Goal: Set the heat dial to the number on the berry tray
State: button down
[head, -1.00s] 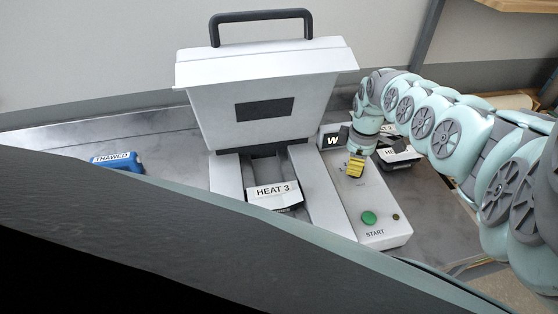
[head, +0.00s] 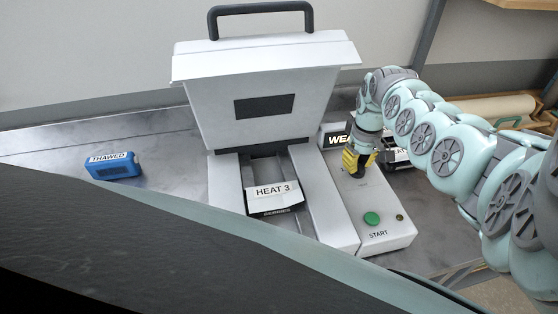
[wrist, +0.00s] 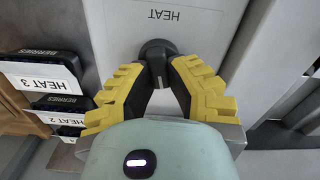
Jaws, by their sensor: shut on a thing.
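A black heat dial (wrist: 157,52) sits on a light panel below the printed word HEAT, which appears upside down in the wrist view. A pale mark shows on the dial; I cannot read any numbers around it. My gripper (wrist: 160,75) has its yellow-backed fingers shut on the dial from both sides. In the head view my gripper (head: 358,165) is at the panel behind the START button and hides the dial. A tray with a HEAT 3 label (head: 272,190) sits in the channel at the front of the white machine (head: 265,75).
The green START button (head: 372,219) is at the panel's front. Other trays labelled BERRIES stand beside the panel, including HEAT 3 (wrist: 42,82) and HEAT 2 (wrist: 62,120). A blue THAWED block (head: 113,167) lies on the bare left counter.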

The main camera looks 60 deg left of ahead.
aim_at(359, 163)
jog(key=m+b, duration=0.1)
jog(key=m, duration=0.2)
jog(key=shift+f+m+b, duration=0.25)
jog(key=shift+m+b, duration=0.05)
jog(key=shift+b, duration=0.05)
jog(key=shift+w+d+r+m+b, duration=0.1)
jog(key=shift+m+b, duration=0.45)
jog(key=shift+m, duration=0.25)
jog(key=shift+w+r+m+b, duration=0.1)
jog(key=shift+m+b, duration=0.4)
jog(key=shift+m, duration=0.3)
jog(key=shift+s, duration=0.1)
jog(key=c, duration=0.9)
grip_release()
jog(key=shift+r, duration=0.1)
notch_tip(359, 163, up, 7)
jog(key=shift+f, duration=0.1)
jog(key=shift+r, duration=2.55)
